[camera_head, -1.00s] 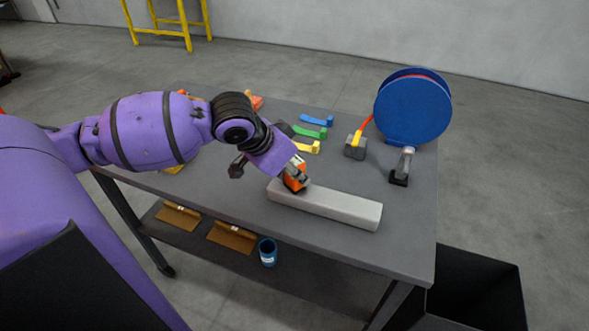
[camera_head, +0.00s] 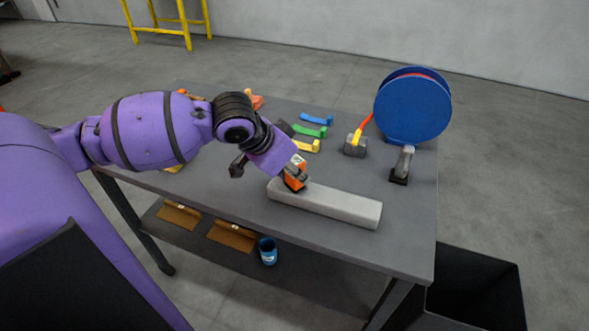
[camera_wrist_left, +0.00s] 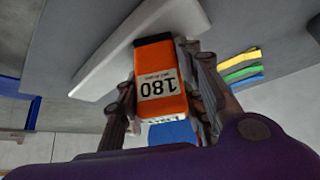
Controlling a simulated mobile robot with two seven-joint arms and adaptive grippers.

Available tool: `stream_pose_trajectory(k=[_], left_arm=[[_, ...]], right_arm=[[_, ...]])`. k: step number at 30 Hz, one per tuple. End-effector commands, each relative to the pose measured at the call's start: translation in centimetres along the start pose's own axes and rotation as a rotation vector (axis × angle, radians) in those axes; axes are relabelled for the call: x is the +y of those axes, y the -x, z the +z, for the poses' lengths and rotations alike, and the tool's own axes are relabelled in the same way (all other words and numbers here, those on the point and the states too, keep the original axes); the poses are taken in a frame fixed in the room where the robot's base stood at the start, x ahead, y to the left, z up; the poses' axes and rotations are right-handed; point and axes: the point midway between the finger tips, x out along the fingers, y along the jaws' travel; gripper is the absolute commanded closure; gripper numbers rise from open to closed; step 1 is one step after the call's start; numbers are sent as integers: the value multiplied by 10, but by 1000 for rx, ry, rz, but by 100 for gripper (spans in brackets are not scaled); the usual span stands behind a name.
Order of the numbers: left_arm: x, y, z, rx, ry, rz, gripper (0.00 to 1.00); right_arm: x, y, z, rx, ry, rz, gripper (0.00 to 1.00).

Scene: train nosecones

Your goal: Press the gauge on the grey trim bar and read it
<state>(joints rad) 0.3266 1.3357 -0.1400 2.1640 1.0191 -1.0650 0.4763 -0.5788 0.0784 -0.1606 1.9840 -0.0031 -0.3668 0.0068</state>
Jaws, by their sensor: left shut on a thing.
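The orange gauge (camera_head: 294,174) is between the fingers of my left gripper (camera_head: 294,180), which is shut on it. In the left wrist view the gauge (camera_wrist_left: 160,82) shows a white label with "180", upside down in the picture, and small print that I cannot read. Its black end is at the left end of the light grey trim bar (camera_head: 335,206). The bar also shows in the left wrist view (camera_wrist_left: 105,62), just beyond the black end. The gauge appears to touch the bar, but the contact is hidden. My right gripper is not in view.
Blue, green and yellow pieces (camera_head: 310,132) lie behind the bar on the grey table (camera_head: 230,195). A blue cup (camera_head: 268,252) is on the lower shelf.

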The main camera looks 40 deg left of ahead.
Motion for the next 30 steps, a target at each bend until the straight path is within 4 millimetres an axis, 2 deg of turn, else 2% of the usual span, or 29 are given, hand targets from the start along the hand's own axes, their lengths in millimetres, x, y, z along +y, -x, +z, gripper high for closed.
stream_pose_trajectory(k=[30], left_arm=[[0,-2,4,-8,2,1,95]], right_arm=[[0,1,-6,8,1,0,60]])
